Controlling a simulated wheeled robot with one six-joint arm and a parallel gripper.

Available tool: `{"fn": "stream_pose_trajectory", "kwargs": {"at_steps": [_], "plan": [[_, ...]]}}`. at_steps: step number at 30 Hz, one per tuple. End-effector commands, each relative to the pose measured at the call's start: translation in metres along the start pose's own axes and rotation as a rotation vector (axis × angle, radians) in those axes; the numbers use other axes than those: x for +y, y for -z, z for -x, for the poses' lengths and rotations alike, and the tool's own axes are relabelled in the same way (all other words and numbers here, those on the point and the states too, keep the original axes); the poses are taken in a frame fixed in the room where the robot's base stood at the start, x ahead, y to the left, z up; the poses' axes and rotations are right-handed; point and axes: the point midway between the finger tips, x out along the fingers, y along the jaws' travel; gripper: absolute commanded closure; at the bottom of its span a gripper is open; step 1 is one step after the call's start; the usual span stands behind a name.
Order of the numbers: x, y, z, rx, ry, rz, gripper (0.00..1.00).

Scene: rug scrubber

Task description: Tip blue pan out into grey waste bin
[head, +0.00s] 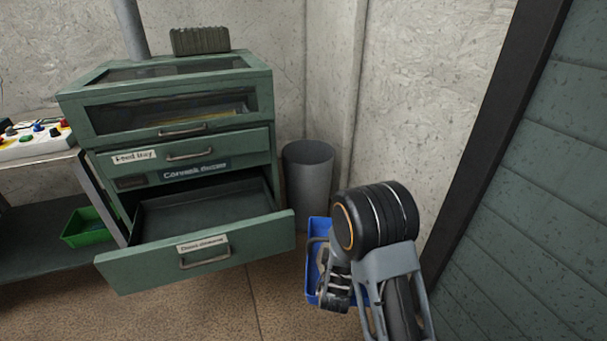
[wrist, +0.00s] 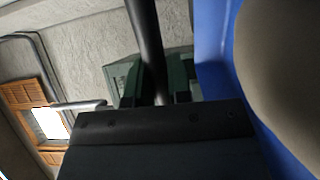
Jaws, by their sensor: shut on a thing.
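The blue pan (head: 314,230) is in the lower middle of the head view, partly hidden behind my arm. In the wrist view the pan (wrist: 212,55) is a blue strip at the right, close to the camera. The grey waste bin (head: 307,180) stands upright in the corner, behind and slightly above the pan in the picture. I cannot see inside it.
A green cabinet (head: 110,115) stands left of the bin, with its bottom drawer (head: 140,265) pulled out and empty-looking. A green tray (head: 88,232) sits on a shelf at the left. A dark-framed slatted panel (head: 540,210) stands at the right.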

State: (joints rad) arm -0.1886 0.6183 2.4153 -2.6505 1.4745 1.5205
Motion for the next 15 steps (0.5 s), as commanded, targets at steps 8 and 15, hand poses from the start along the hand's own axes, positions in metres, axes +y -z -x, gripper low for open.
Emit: {"fn": "stream_pose_trajectory", "kwargs": {"at_steps": [8, 15], "plan": [[0.082, 0.001, -0.001, -0.001, -0.007, -0.002, 1.0], [0.166, 0.001, -0.001, -0.002, -0.006, -0.002, 1.0]]}}
